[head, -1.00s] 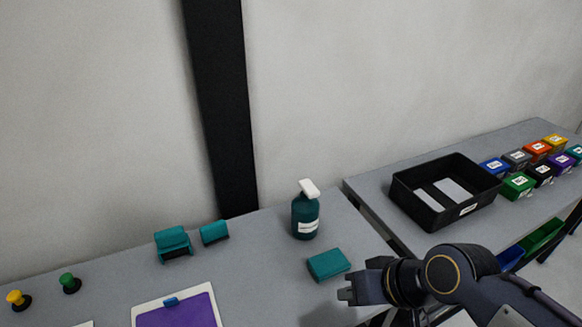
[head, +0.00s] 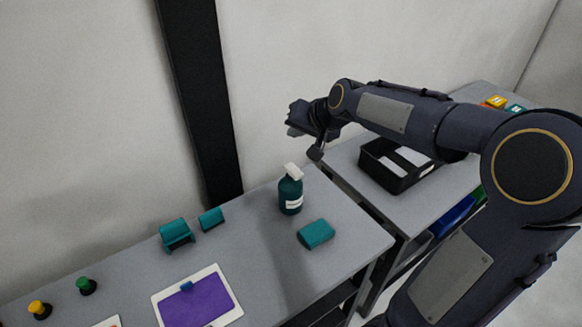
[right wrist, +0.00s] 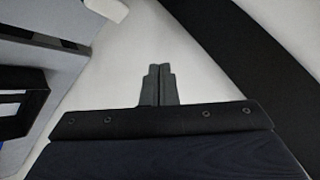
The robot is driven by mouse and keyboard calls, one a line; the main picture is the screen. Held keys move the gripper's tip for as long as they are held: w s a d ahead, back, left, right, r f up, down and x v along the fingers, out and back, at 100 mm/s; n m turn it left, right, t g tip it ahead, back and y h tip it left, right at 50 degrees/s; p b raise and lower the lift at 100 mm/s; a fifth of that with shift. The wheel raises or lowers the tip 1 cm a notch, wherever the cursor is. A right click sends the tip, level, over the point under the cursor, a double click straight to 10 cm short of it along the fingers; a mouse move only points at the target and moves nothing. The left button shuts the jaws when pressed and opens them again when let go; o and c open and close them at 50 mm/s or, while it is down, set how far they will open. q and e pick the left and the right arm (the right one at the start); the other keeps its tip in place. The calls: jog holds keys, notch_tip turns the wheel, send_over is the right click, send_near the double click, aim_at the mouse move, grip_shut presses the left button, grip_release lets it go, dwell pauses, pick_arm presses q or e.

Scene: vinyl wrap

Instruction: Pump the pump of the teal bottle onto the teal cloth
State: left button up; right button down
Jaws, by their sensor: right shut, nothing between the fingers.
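The teal bottle (head: 290,195) stands upright on the grey table, with a white label and a white pump head (head: 293,171) on top. The teal cloth (head: 316,234) lies folded on the table in front of the bottle and to its right, apart from it. My right gripper (head: 294,116) is raised above and behind the bottle, near the wall, not touching it. In the right wrist view its fingers (right wrist: 158,84) are together with nothing between them. My left gripper is not in view.
A purple panel in a white frame (head: 232,317) lies at the table's front. Teal blocks (head: 176,234) and yellow and green knobs (head: 87,286) stand to the left. A black bin (head: 372,175) sits on the second table, across a gap. The wall is close behind.

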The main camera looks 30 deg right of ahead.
aim_at(292, 169)
jog(key=shift+f, duration=0.15)
notch_tip(292, 169, down, 9)
jog(key=b, duration=0.7)
jog(key=shift+r+b, duration=0.2)
jog(key=shift+b, duration=0.15)
dwell(1.5)
jog(key=shift+f+b, duration=0.4)
jog(key=shift+b, duration=0.05)
jog(key=shift+s+f+b, duration=0.1)
jog(key=shift+f+b, duration=0.65)
jog(key=shift+f, duration=0.1)
dwell(0.7)
dwell(0.3)
jog(key=shift+r+p, duration=1.1)
jog(key=shift+r, duration=0.15)
